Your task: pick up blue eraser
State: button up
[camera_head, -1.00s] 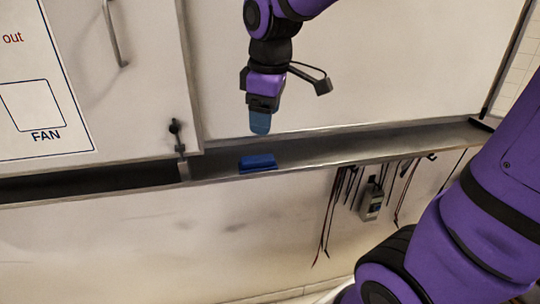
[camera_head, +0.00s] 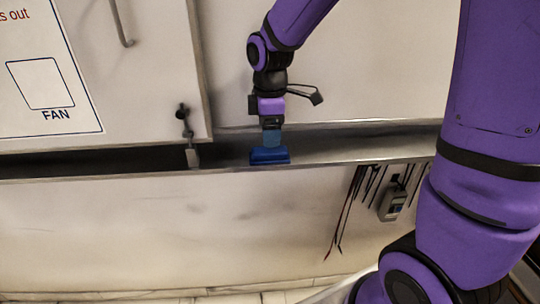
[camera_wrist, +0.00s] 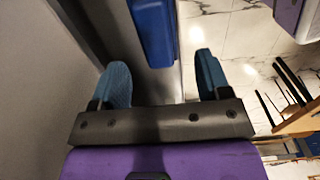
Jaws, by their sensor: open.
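The blue eraser (camera_head: 269,156) lies on the narrow metal ledge (camera_head: 335,150) below the white board. In the wrist view the eraser (camera_wrist: 153,30) is ahead of the fingertips and between their lines, with its far end cut off by the frame's top. My gripper (camera_head: 271,141) points down just above the eraser in the head view. In the wrist view its two blue fingers (camera_wrist: 160,75) are spread apart with nothing between them. The head view does not show clearly whether a finger touches the eraser.
A latch (camera_head: 188,135) hangs over the ledge to the left of the eraser. A panel marked FAN (camera_head: 45,85) is at the far left. Dark leads and a grey meter (camera_head: 393,203) hang below the ledge at right. The ledge right of the eraser is clear.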

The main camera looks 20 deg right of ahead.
aim_at(270, 155)
jog(key=shift+w+f, duration=0.15)
jog(key=shift+f, duration=1.2)
jog(key=shift+w+f, duration=0.1)
jog(key=shift+f, duration=1.2)
jog(key=c, duration=1)
